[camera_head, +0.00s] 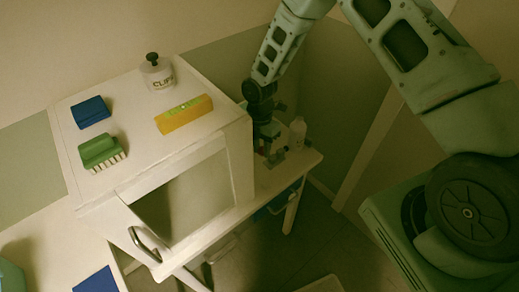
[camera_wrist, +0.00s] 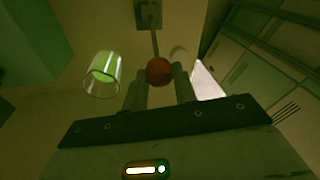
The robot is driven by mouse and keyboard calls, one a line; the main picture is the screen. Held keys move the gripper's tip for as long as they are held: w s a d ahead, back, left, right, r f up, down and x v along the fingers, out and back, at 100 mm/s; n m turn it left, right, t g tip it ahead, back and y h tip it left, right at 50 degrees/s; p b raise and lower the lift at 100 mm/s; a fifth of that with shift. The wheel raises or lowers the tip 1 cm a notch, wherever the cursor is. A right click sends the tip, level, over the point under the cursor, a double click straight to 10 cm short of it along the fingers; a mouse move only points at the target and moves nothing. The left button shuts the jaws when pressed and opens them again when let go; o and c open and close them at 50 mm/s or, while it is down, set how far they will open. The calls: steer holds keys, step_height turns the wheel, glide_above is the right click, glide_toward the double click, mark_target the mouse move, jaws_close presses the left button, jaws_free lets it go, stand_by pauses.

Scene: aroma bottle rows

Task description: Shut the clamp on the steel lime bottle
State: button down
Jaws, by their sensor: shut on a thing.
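In the wrist view, a red ball-shaped knob (camera_wrist: 159,71) sits between the two fingers of my gripper (camera_wrist: 159,84), which is shut on it. A thin rod runs from the knob up to a grey metal bracket (camera_wrist: 148,14); together they look like the clamp and its lever. A clear, glass-like vessel with lime green inside (camera_wrist: 103,72) stands left of the fingers, apart from them. I cannot tell whether it is the lime bottle. In the head view my gripper is low over the small side table, and its fingertips are hard to make out.
A pale bottle (camera_head: 298,131) stands right of my gripper on the side table (camera_head: 300,163). A white cabinet (camera_head: 228,180) stands close on the left. On its top are a green brush (camera_head: 101,150), a blue block (camera_head: 91,112), a yellow block (camera_head: 184,114) and a labelled jar (camera_head: 158,75).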

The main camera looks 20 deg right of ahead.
steer(key=shift+w+d+r+y, duration=0.15)
steer(key=shift+d+y, duration=0.2)
steer(key=shift+w+d+r+y, duration=0.1)
steer(key=shift+d+y, duration=0.25)
steer(key=shift+w+d+r+n+g+y+b, duration=0.15)
steer(key=shift+w+d+g+y+b, duration=0.25)
steer(key=shift+d+y+b, duration=0.85)
steer(key=shift+w+d+n+g+y+b, duration=0.1)
steer(key=shift+w+d+g+y+b, duration=0.15)
steer(key=shift+d+g+y+b, duration=0.9)
steer(key=shift+w+d+r+n+t+y+b, duration=0.15)
steer(key=shift+w+d+y+b, duration=0.2)
steer(key=shift+d+y+b, duration=1)
steer(key=shift+a+h+b, duration=0.35)
steer(key=shift+a+b, duration=0.1)
steer(key=shift+a, duration=0.2)
steer(key=c, duration=1.1)
jaws_free()
steer(key=shift+f, duration=0.1)
